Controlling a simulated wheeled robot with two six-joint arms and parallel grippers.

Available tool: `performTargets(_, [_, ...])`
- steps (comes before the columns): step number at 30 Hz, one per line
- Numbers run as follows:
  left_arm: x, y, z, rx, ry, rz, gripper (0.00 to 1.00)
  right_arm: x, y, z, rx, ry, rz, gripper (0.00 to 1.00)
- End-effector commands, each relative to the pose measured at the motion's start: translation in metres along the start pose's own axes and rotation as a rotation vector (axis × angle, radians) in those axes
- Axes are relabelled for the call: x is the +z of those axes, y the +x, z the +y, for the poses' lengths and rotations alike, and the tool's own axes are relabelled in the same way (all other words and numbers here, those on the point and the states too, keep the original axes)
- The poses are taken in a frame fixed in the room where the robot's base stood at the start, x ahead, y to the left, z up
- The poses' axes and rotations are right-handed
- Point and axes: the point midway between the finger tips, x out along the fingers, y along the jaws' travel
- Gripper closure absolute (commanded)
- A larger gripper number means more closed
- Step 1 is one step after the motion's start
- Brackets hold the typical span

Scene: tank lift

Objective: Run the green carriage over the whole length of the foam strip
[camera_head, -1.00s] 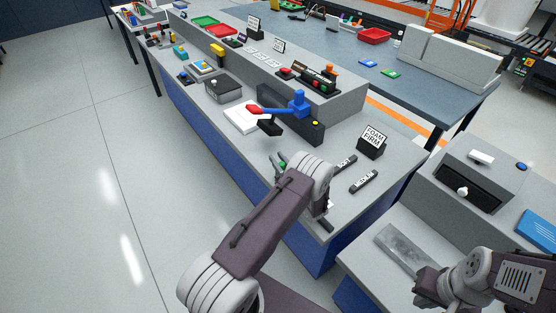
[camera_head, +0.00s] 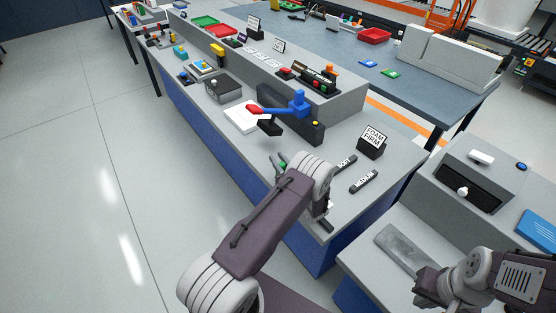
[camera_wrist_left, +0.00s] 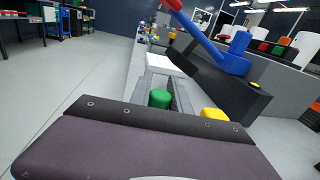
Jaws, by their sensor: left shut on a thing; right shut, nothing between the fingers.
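The green carriage shows as a small green patch (camera_head: 283,164) at my left gripper (camera_head: 279,162), near the front of the grey bench. In the left wrist view, its round green top (camera_wrist_left: 160,98) sits between the two fingers of my left gripper (camera_wrist_left: 163,84), which is shut on it. My left arm hides most of the bench around the carriage, and I cannot make out the foam strip for sure. A "FOAM FIRM" sign (camera_head: 373,140) stands to the right. My right gripper (camera_head: 428,288) is shut and empty, low at the right.
A blue lever with a red end (camera_head: 280,109) reaches out over a white block (camera_head: 240,119) beyond the left gripper. Black labelled bars, one reading "MEDIUM" (camera_head: 363,181), lie right of my arm. A grey plate (camera_head: 405,248) lies near the right gripper.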

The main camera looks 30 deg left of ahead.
Motion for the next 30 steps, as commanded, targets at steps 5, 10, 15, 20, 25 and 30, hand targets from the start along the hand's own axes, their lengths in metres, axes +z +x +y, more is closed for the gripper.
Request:
performTargets(5, [0.000, -0.022, -0.005, -0.004, -0.002, 0.001, 1.00, 0.000, 0.000, 0.000, 0.000, 0.000, 0.000, 1.00])
performTargets(10, [0.000, -0.066, -0.013, -0.009, -0.001, 0.000, 1.00, 0.000, 0.001, 0.000, 0.000, 0.000, 0.000, 1.00])
performTargets(15, [-0.002, -0.116, -0.020, -0.008, -0.002, -0.001, 1.00, 0.001, 0.005, 0.000, 0.000, 0.000, 0.000, 1.00])
performTargets(20, [-0.003, -0.157, -0.026, -0.007, -0.003, 0.000, 1.00, 0.001, 0.011, 0.000, 0.000, 0.000, 0.000, 1.00])
performTargets(25, [-0.002, -0.190, -0.031, -0.004, -0.004, -0.001, 1.00, 0.002, 0.017, 0.000, 0.000, 0.000, 0.000, 1.00])
performTargets(30, [-0.002, -0.209, -0.033, -0.002, -0.002, 0.000, 1.00, 0.002, 0.020, 0.000, 0.000, 0.000, 0.000, 1.00])
